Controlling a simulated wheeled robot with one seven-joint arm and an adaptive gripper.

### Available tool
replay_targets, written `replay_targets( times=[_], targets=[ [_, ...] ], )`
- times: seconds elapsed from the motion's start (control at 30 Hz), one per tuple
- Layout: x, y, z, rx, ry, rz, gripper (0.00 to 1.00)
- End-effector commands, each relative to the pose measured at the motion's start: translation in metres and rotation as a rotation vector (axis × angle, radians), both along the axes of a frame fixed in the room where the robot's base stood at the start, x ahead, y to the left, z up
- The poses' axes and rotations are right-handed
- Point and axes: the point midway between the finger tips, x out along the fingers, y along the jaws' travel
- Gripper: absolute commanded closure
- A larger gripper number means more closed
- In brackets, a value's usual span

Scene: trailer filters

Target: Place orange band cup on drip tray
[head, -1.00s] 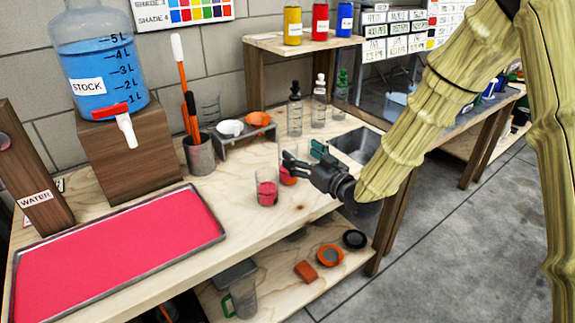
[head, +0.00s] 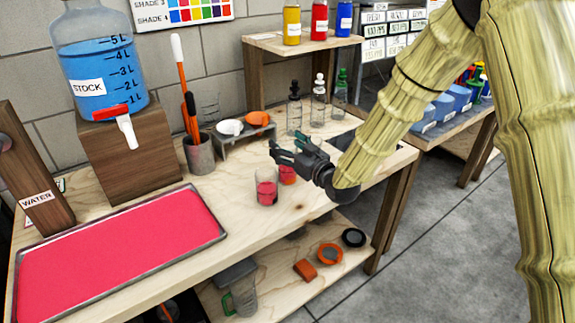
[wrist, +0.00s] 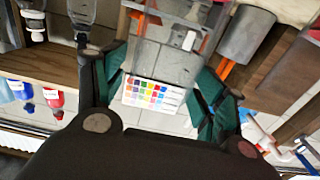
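Two clear cups stand close together on the workbench in the head view. The front cup (head: 266,188) has a pinkish-red lower part. The cup behind it (head: 288,174) shows orange-red and is partly hidden by my gripper (head: 285,148). My gripper is open, its fingers spread just above that rear cup. The wrist view shows the teal finger pads (wrist: 158,95) apart, with a clear-walled vessel (wrist: 165,48) between or beyond them; no band shows there. A wide shallow metal tray (head: 222,236) with a pink surface lies at the left; I cannot tell whether it is the drip tray.
A small metal stand (head: 222,146) holds a white and an orange dish. Several dropper bottles (head: 318,108) stand behind my gripper. A blue stock jug (head: 97,68) sits on a wooden block. A cup of orange-handled tools (head: 198,153) stands beside it. The bench's front middle is clear.

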Motion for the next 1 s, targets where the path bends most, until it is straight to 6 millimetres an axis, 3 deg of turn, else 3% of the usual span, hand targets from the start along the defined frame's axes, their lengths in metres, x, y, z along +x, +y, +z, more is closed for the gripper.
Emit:
replay_targets(
  times=[0.07,0.3,0.73,1.0],
  targets=[
    [0.000,0.000,0.000,0.000,0.000,0.000,0.51],
    [0.000,0.000,0.000,0.000,0.000,0.000,0.94],
    [0.000,0.000,0.003,0.001,-0.001,0.000,0.96],
    [0.000,0.000,0.017,0.001,-0.001,0.000,0.96]
  ],
)
